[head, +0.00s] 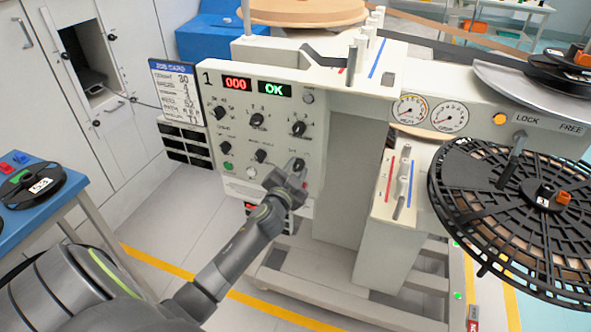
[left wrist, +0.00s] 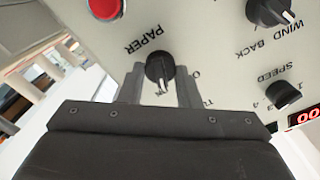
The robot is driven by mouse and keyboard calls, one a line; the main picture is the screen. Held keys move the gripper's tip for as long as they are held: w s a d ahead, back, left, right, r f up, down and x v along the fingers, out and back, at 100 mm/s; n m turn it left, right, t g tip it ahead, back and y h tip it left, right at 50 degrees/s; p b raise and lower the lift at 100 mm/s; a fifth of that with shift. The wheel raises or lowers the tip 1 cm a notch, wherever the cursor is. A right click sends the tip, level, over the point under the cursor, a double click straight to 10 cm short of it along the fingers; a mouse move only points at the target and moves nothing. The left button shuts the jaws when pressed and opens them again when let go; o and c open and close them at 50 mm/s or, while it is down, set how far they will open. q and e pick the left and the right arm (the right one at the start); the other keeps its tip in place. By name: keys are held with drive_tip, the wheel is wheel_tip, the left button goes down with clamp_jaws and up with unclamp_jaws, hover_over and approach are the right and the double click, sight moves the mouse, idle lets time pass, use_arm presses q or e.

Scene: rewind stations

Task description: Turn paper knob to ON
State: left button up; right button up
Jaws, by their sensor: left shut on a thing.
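The paper knob (left wrist: 157,66) is a round black knob with a white pointer mark on the cream panel, under an upside-down PAPER label in the left wrist view. My left gripper (left wrist: 161,80) has one grey finger on each side of it and is shut on it. The white mark points toward the bottom of that picture. Letters beside the right finger are partly hidden, so I cannot read the knob's setting. In the head view my left gripper (head: 292,180) is at the lower right of the control panel (head: 235,150) and largely covers the knob. My right gripper is not in view.
A wind back knob (left wrist: 268,10), a speed knob (left wrist: 283,95) and a red button (left wrist: 104,6) are near on the panel. Displays read 000 (head: 237,84) and OK (head: 274,89). A large black reel (head: 470,205) stands at the right. A blue table (head: 60,185) is at the left.

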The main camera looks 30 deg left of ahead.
use_arm(q)
drive_tip(key=shift+m, duration=0.9)
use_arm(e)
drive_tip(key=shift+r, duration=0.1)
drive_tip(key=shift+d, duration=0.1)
use_arm(q)
drive_tip(key=o, duration=1)
drive_tip(key=shift+s, duration=0.1)
drive_tip(key=shift+b+v, duration=0.3)
drive_tip(key=shift+v, duration=8.3)
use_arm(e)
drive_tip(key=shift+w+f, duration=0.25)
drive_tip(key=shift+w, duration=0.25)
use_arm(q)
drive_tip(key=shift+d, duration=0.15)
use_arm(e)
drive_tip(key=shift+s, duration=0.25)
